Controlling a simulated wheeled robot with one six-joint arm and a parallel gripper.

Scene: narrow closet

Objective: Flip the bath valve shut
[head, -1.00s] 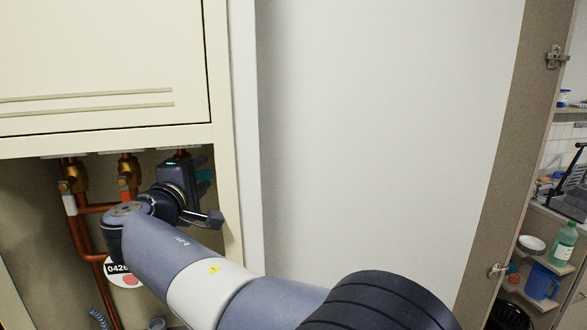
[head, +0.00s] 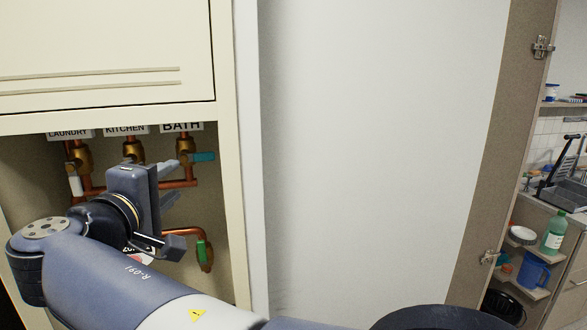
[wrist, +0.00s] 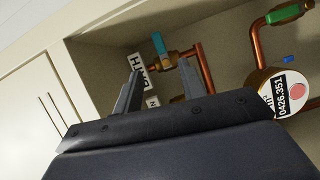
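The bath valve (head: 185,147) is a brass body under the BATH label (head: 182,126). Its teal handle (head: 204,157) points right in the head view, across the vertical pipe. In the wrist view the teal handle (wrist: 159,43) stands crosswise to the pipe, beyond the fingertips. My gripper (head: 180,217) is below and nearer than the valve, apart from the handle. In the wrist view my gripper (wrist: 160,82) has its fingers spread with nothing between them.
The kitchen valve (head: 132,149) and the laundry valve with white handle (head: 75,186) are left of the bath valve. A green handle (head: 202,250) sits on a lower pipe. A round meter (wrist: 285,92) is nearby. The cabinet's right frame (head: 232,200) and the white wall (head: 370,150) bound the right.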

